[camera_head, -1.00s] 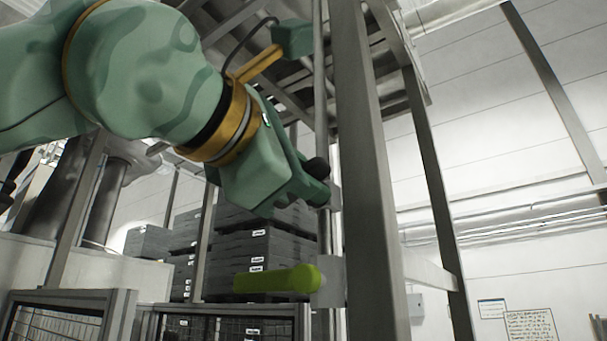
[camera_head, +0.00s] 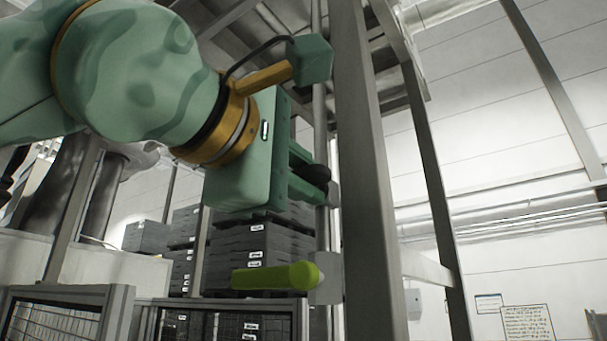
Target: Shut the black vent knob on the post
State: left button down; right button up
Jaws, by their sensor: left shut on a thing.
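The black vent knob (camera_head: 317,176) sits on a small grey mount on the thin vertical pipe beside the post (camera_head: 363,170). My left gripper (camera_head: 312,183) comes in from the left and is shut on the knob, with one finger above it and one below. The fingers cover part of the knob. My right gripper does not show.
A lime-green lever handle (camera_head: 276,277) sticks out to the left from a grey mount below my left gripper. Stacked grey crates (camera_head: 250,250) stand behind it. Mesh-panelled frames (camera_head: 65,310) stand at the lower left. Right of the post is mostly open.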

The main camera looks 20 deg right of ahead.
pick_arm(q)
jog(key=c, duration=1.5)
grip_release()
jog(key=shift+s, duration=0.1)
jog(key=shift+s+a, duration=0.1)
jog(key=shift+a, duration=0.1)
jog(key=b+v, duration=0.4)
jog(key=v, duration=1.1)
jog(key=shift+s+a+b, duration=0.25)
jog(key=shift+s+b, duration=0.05)
jog(key=shift+b, duration=0.05)
jog(key=shift+w+f, duration=0.1)
